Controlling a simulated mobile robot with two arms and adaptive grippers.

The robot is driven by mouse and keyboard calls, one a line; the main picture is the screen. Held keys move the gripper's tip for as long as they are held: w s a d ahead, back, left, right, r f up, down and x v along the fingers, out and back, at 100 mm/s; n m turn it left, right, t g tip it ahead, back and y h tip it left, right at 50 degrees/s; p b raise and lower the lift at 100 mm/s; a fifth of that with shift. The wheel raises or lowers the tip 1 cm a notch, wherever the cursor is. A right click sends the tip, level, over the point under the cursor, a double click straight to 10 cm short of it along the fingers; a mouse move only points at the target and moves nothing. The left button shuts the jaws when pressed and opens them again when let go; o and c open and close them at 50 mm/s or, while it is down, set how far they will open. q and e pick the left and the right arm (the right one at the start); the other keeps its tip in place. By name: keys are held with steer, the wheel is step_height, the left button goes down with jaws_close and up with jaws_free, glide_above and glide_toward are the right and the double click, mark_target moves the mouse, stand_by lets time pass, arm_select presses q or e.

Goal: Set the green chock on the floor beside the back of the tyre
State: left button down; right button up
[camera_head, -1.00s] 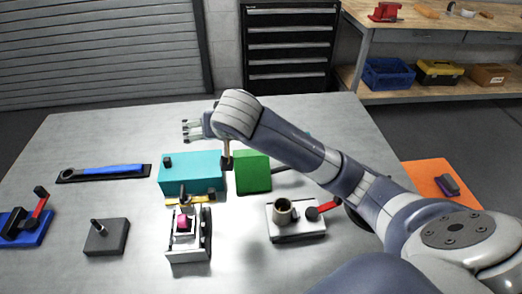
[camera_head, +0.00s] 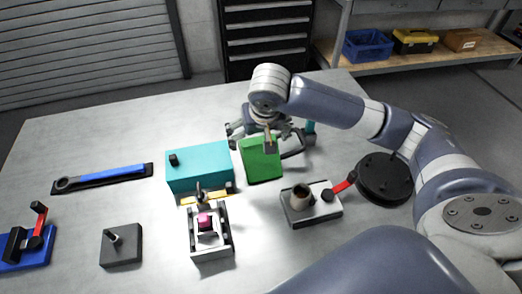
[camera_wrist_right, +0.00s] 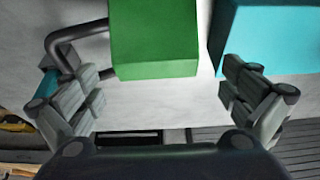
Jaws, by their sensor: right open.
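The green chock (camera_head: 262,160) is a green block with a dark bar-like handle (camera_head: 293,148) at its right. It stands on the grey table, just right of the teal box. My right gripper (camera_head: 264,132) is open behind and above it, with the fingers spread. In the right wrist view, the chock (camera_wrist_right: 155,38) shows ahead between the open fingers (camera_wrist_right: 165,95), with a visible gap on both sides. I cannot identify a tyre in these views. My left gripper is not in view.
The teal box (camera_head: 200,165) is close to the chock's left. A white fixture (camera_head: 210,232), a grey block (camera_head: 121,245) and a white base with a red lever (camera_head: 311,203) stand in front. A black round disc (camera_head: 385,178) is at the right. The table's back left is clear.

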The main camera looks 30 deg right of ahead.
mark_target(259, 140)
steer(key=shift+d+p+x, duration=0.2)
steer(key=shift+p+x, duration=0.1)
steer(key=shift+x, duration=2.05)
steer(key=shift+s, duration=0.2)
steer(key=c, duration=1.3)
steer(key=shift+w+r, duration=0.1)
steer(key=shift+r, duration=0.1)
steer(key=c, duration=0.6)
